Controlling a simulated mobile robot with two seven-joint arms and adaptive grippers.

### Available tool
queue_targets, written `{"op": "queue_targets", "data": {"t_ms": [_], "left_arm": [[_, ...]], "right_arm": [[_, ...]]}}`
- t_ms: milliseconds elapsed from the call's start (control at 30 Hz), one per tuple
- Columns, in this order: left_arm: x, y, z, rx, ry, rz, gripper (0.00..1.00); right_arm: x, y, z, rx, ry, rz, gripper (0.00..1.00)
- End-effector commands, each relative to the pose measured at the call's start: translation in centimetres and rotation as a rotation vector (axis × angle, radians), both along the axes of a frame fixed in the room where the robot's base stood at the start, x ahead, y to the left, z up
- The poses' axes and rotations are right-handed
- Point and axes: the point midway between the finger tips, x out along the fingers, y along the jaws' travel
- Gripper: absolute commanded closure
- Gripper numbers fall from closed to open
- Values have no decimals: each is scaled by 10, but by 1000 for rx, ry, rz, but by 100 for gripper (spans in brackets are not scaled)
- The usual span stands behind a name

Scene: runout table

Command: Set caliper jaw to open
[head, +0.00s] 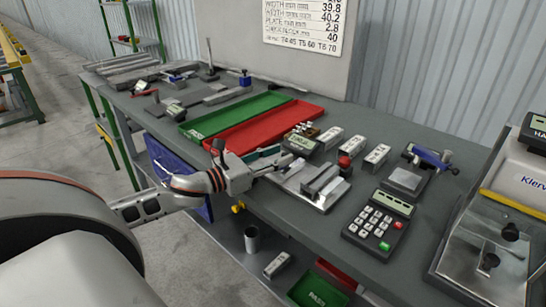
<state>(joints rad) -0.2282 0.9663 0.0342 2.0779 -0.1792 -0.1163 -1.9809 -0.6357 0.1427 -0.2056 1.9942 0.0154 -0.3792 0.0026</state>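My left gripper (268,162) reaches in from the left over the front edge of the bench. The caliper jaw is not clearly visible, and the fingers partly cover this area. I cannot tell whether the fingers touch anything. My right gripper is not in view.
A green tray (222,116) and a red tray (262,126) lie behind the gripper. Several light blocks stand right of the display. A keypad (379,222), a blue-handled clamp (430,157) and a large machine (500,235) fill the right side. A shelf below holds bins.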

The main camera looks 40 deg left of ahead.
Motion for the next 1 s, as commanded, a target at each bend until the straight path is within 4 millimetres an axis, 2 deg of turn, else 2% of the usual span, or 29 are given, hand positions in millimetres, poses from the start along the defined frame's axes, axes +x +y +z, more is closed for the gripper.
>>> {"op": "queue_targets", "data": {"t_ms": [267, 1000], "left_arm": [[-17, 5, -2, -1, 3, 0, 67], [-103, 33, -1, -2, 2, 3, 67]], "right_arm": [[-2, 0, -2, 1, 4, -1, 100], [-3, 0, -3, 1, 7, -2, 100]]}}
